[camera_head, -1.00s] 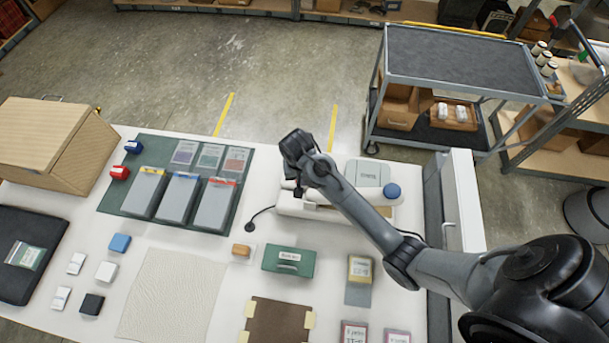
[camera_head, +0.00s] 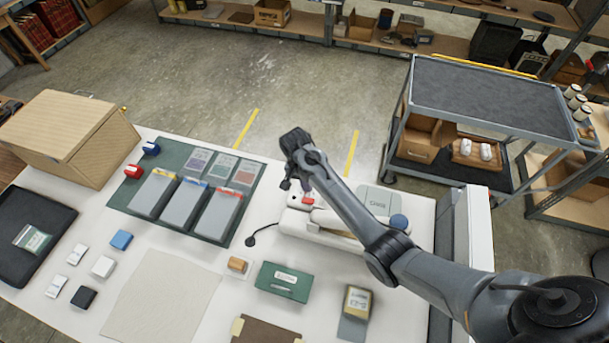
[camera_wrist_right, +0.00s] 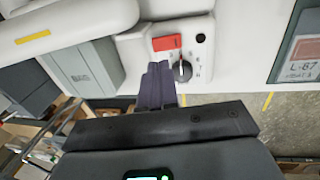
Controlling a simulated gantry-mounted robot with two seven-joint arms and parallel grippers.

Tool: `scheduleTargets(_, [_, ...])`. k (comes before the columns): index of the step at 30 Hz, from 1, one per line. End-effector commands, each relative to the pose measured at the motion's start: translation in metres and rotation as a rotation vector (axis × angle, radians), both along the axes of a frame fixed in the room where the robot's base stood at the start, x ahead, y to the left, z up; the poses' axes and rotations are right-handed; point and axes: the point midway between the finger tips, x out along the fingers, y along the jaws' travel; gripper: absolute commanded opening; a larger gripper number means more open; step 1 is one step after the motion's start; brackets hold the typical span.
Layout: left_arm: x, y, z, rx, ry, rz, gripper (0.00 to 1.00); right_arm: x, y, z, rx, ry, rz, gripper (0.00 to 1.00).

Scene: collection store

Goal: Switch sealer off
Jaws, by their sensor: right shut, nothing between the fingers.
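The sealer (camera_head: 322,226) is a long white device at the back right of the white table. Its control end carries a red rocker switch (camera_head: 308,200), clear in the right wrist view (camera_wrist_right: 167,43), with a dark round knob (camera_wrist_right: 183,70) beside it. I cannot tell the rocker's position. My right gripper (camera_head: 305,187) is over this control end, its fingers shut and empty. In the right wrist view the dark fingertips (camera_wrist_right: 158,68) lie just below the red switch and left of the knob; I cannot tell whether they touch. My left gripper is not in view.
A green mat (camera_head: 190,228) with several grey-and-coloured packs lies left of the sealer. A wooden box (camera_head: 60,135) stands at the far left. A green box (camera_head: 287,281) and an orange-topped block (camera_head: 237,265) lie in front. A grey cart (camera_head: 480,95) stands behind right.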

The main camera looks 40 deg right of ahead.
Motion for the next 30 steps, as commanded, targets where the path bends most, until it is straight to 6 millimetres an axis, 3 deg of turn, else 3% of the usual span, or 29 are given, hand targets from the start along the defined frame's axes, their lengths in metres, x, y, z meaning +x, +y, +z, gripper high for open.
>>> scheduleTargets(6, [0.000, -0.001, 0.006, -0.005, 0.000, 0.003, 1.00, -0.006, -0.004, -0.035, 0.001, 0.003, 0.001, 0.00])
scheduleTargets(12, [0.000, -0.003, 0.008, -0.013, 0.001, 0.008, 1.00, -0.009, -0.006, -0.056, 0.000, 0.001, 0.002, 0.00])
scheduleTargets(30, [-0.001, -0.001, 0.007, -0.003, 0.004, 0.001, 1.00, -0.008, -0.002, -0.065, 0.007, -0.010, 0.008, 0.00])
